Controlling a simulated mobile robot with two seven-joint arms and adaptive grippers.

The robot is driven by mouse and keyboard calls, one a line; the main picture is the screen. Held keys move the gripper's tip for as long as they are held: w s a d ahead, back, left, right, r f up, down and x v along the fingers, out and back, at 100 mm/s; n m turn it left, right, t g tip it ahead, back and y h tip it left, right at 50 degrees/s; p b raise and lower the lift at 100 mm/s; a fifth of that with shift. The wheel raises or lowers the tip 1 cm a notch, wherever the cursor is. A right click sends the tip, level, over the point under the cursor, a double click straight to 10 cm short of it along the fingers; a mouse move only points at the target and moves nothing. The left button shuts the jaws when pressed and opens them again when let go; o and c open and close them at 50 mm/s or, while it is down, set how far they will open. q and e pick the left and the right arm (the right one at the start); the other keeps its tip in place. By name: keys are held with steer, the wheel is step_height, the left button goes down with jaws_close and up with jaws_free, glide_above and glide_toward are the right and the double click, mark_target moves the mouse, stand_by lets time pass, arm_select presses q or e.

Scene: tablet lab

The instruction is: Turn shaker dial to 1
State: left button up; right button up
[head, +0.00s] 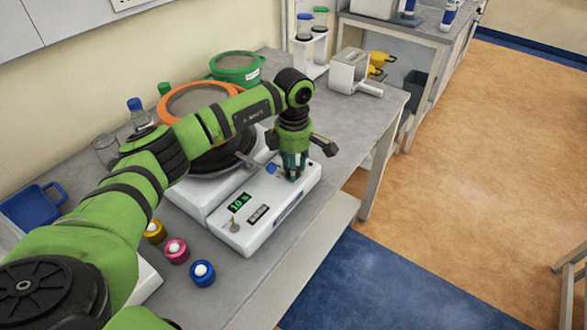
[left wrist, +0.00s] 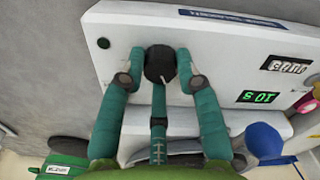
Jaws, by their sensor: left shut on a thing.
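The shaker (head: 225,205) is a white machine on the grey bench with a green-lit display (head: 239,202) that seems to read 10 and a small unit. My left gripper (head: 292,176) points down at the far right end of its front panel. In the left wrist view, its teal fingers are shut on the black dial (left wrist: 159,64), one on each side. A pale mark shows on the dial's lower edge; its setting cannot be read. In the head view the fingers hide the dial. My right gripper is not in view.
Yellow, pink (head: 175,250) and blue (head: 202,272) capped items stand by the near left end. Orange (head: 200,101) and green (head: 236,66) round sieves are behind my arm.

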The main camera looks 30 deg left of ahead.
arm_select(q)
steer(key=n+b, duration=0.1)
steer(key=n, duration=0.3)
steer(key=shift+f+b, duration=0.2)
steer(key=shift+b, duration=0.1)
steer(key=shift+n+b, duration=0.35)
steer(key=shift+n, duration=1.15)
steer(key=shift+s, duration=0.1)
steer(key=o, duration=1.1)
steer(key=shift+o, duration=0.2)
steer(key=shift+r, duration=0.1)
